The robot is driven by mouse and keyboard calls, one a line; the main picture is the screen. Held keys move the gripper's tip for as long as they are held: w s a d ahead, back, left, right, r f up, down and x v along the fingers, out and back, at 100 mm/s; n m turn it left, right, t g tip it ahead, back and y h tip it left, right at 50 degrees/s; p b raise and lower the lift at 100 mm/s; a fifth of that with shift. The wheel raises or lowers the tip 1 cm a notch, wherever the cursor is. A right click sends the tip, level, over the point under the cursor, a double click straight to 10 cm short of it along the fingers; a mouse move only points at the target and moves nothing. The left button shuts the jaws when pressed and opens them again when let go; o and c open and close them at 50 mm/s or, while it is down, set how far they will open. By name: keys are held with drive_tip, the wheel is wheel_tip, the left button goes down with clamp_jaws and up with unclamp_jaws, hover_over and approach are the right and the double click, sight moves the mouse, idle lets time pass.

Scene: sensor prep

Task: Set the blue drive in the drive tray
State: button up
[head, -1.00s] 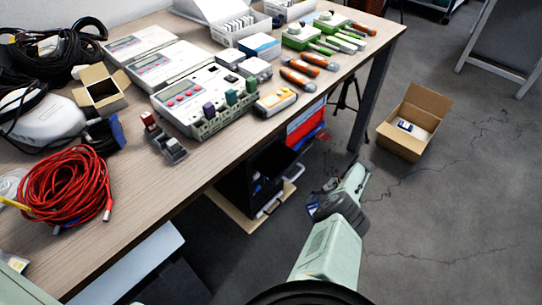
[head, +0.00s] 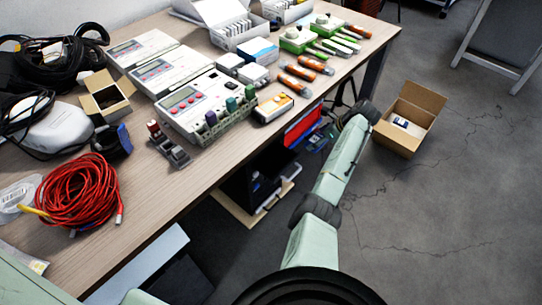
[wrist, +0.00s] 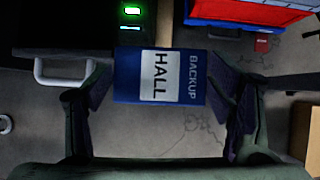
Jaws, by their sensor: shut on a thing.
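The blue drive (wrist: 125,75) has a white label reading HALL and the word BACKUP on its face. It lies crosswise between the two dark fingers of my gripper (wrist: 160,82) in the wrist view, and the gripper is shut on it. Grey floor shows below the drive in that view. I cannot pick out the drive tray for certain in either view.
Under the table stand a black cabinet (head: 250,185) and a red bin (head: 303,126). A black unit with a green lit display (wrist: 132,11) and a pale handle (wrist: 66,78) are near the drive. An open cardboard box (head: 398,138) stands on the floor. The table (head: 150,205) is crowded.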

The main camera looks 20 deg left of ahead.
drive_tip(key=p, duration=0.5)
hover_over(273, 161)
drive_tip(key=d, duration=0.2)
drive_tip(key=shift+s+f, duration=0.2)
drive_tip(key=shift+f, duration=2.25)
drive_tip(key=shift+f, duration=0.1)
drive_tip(key=o, duration=0.9)
drive_tip(key=shift+o, duration=0.2)
drive_tip(key=shift+v, duration=3.9)
drive_tip(key=shift+a, duration=0.1)
